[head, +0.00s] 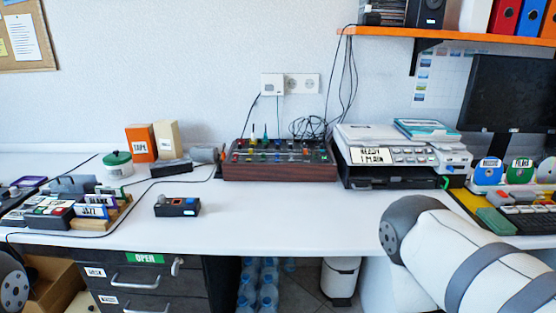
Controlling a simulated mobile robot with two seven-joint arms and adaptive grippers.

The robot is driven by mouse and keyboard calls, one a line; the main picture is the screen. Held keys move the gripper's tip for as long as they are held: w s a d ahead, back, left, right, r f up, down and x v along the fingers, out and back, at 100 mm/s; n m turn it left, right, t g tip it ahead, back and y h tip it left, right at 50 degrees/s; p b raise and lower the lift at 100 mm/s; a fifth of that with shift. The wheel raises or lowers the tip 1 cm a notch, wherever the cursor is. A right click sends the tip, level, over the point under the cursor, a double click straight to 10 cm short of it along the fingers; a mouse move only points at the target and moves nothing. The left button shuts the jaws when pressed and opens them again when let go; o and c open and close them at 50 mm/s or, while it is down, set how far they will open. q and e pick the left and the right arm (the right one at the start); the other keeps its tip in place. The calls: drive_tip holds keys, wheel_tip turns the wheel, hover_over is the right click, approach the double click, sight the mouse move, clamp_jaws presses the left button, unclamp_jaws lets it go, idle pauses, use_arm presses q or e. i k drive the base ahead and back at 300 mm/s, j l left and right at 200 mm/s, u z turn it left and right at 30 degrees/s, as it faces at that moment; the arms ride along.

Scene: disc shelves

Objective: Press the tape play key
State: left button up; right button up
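A small black box (177,207) with an orange-red key (177,201) and a lit cyan patch sits on the white desk, left of centre. An orange box labelled TAPE (140,143) stands behind it against the wall. I cannot tell for certain which key is the tape play key. Neither gripper shows: my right arm crosses the lower right with its hand out of sight, and only a dark joint of my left arm shows at the lower left edge.
A wood-sided mixer (280,173) stands at the back centre. A printer (390,181) is right of it. Labelled disc holders (92,224) crowd the left. A drawer unit (150,302) is below. The desk's middle front is clear. Cables run along the left.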

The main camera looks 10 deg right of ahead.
sight(40, 210)
drive_tip(key=l+z, duration=0.25)
drive_tip(key=i+l+z, duration=0.2)
drive_tip(key=u, duration=1.6)
